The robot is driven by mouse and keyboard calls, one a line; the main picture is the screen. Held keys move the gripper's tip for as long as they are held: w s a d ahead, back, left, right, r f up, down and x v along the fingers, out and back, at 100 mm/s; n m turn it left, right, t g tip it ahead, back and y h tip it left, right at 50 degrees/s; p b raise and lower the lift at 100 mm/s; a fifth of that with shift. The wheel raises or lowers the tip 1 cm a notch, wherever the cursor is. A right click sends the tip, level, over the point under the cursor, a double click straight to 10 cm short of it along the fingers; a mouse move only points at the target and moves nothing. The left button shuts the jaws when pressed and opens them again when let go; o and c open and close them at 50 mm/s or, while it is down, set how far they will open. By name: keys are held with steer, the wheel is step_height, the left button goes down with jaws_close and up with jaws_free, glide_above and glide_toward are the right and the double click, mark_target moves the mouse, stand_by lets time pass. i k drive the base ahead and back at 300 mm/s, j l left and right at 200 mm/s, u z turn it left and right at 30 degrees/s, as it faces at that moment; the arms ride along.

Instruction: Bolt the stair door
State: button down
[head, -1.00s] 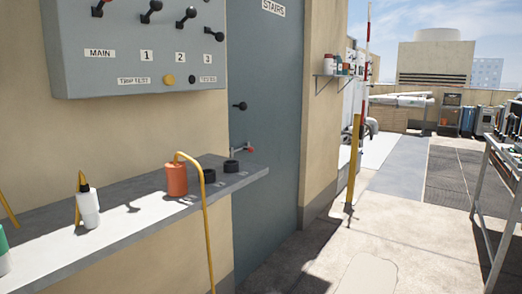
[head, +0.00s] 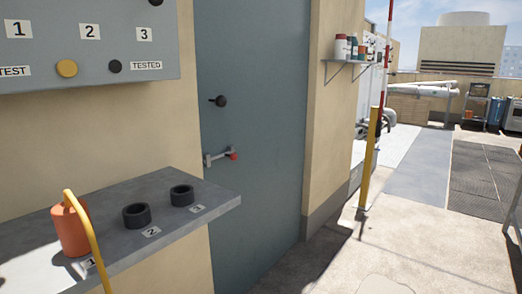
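The stair door (head: 260,165) is a grey-blue panel left of the picture's middle in the head view, and it looks closed in its frame. A dark round knob (head: 219,101) sits on it at mid height. Below the knob is a small grey bolt (head: 217,157) with a red end (head: 233,156), lying nearly level near the door's left edge. I cannot tell whether the bolt is drawn or shot. My gripper is not in view.
A grey ledge (head: 215,209) juts out left of the door, bearing an orange container (head: 70,229) and two black rings (head: 137,216). A control panel (head: 100,83) hangs above it. A yellow post (head: 370,150) stands right of the door. The floor before the door is clear.

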mark_target(233, 157)
steer(key=i+l, duration=0.25)
steer(key=i, duration=0.15)
steer(key=i+l, duration=0.25)
steer(key=i, duration=0.2)
steer(key=k+z, duration=0.05)
